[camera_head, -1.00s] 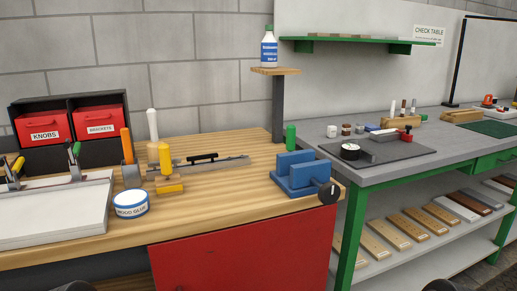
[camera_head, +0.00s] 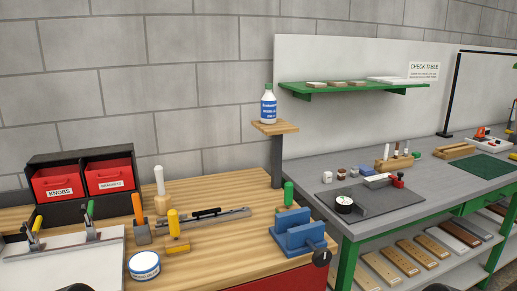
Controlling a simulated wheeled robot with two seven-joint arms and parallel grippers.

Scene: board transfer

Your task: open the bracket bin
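The bracket bin (camera_head: 109,175) is a red bin with a white label reading BRACKETS. It sits in the right bay of a dark two-bay rack (camera_head: 82,156) at the back left of the wooden bench. Its front is flush with the rack opening, and it looks shut. The red knobs bin (camera_head: 58,183) sits in the left bay beside it. Neither gripper can be made out. Only small dark rounded shapes, likely parts of my arms, show at the bottom edge.
Before the rack are a white board (camera_head: 65,266) with clamps, a chisel-like tool in a block (camera_head: 140,215) and a glue tub (camera_head: 144,265). A blue vise (camera_head: 298,235) stands right. A bottle (camera_head: 268,104) stands on a post shelf. A grey table (camera_head: 440,172) lies farther right.

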